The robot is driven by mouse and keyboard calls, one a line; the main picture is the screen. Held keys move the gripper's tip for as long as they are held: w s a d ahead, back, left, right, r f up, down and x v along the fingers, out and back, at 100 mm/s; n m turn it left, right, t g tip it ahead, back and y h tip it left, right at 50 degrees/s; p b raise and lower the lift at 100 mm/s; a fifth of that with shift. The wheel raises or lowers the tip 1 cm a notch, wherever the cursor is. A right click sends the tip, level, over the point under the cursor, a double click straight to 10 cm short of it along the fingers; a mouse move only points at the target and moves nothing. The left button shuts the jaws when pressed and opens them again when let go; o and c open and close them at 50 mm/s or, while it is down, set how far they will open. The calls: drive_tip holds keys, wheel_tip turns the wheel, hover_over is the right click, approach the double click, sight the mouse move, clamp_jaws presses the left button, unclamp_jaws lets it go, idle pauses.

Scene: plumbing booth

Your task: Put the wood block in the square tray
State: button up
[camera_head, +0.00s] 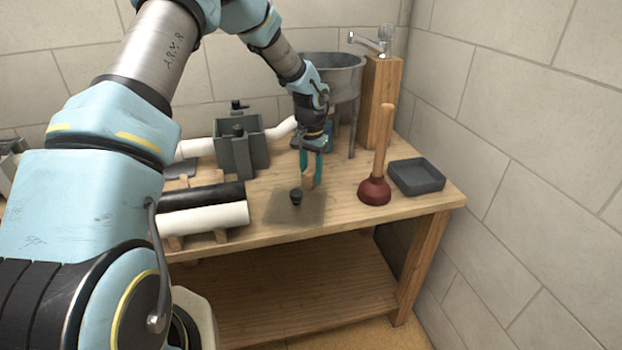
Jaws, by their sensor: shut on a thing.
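My gripper (311,168) points down above the middle of the workbench, with teal fingers. It is shut on the wood block (308,180), a small light-brown piece held between the fingertips. The block seems to be a little above the bench, over the back edge of a grey-brown mat; the exact gap is hard to tell. The square tray (416,187), dark grey, shallow and empty, sits at the right end of the bench, to the right of my gripper.
A plunger (375,190) with an upright wooden handle stands between my gripper and the tray. A small black object (296,197) is on the mat (290,212). A metal basin (333,75) and wooden post (381,105) stand behind. Pipes (205,218) and a grey vise (240,147) are left.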

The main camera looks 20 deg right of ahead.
clamp_jaws()
